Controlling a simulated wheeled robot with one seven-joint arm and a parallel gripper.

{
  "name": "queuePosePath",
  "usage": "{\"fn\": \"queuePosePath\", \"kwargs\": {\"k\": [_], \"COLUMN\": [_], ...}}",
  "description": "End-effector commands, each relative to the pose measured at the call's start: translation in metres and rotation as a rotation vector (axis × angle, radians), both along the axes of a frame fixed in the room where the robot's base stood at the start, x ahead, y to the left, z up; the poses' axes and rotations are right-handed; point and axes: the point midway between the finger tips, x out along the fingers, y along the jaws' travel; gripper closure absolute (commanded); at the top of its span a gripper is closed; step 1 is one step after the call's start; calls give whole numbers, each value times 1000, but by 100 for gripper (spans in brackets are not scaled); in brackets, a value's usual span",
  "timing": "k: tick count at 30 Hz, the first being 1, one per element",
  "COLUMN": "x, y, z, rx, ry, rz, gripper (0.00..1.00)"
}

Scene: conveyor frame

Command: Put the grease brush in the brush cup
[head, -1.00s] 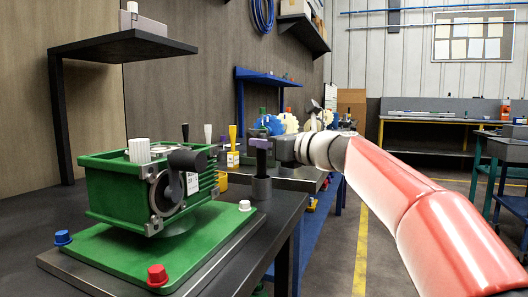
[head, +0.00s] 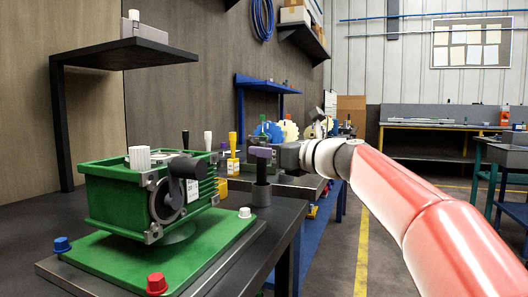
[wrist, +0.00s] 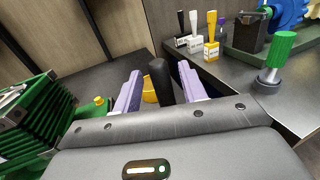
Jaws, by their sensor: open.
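The grease brush appears as a dark upright handle (head: 262,172) standing in a dark grey cylindrical cup (head: 261,194), near the right edge of the bench. Its bristles are hidden. My gripper (head: 262,153), with lilac fingers, is at the upper part of the handle. In the wrist view, the black handle (wrist: 160,80) stands between the two fingers of my gripper (wrist: 157,88), which are spread on either side of it. The grey cup is hidden in the wrist view. I cannot tell whether either finger touches the handle.
A green gearbox (head: 130,200) on a green plate stands left of the cup. A yellow cup (head: 221,186) is behind. Black, white and yellow handled tools (wrist: 211,48) stand farther back, near a green-topped post (wrist: 277,55). The floor aisle on the right is clear.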

Motion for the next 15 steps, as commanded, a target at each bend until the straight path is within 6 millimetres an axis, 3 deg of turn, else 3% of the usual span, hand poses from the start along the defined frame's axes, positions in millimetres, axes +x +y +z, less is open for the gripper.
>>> {"fn": "queuePosePath", "kwargs": {"k": [9, 15], "x": [-42, -61], "y": [-54, -78], "z": [-1, -1], "rx": [-1, -1], "ry": [-1, -1], "rz": [-6, -2], "gripper": [58, 58]}}
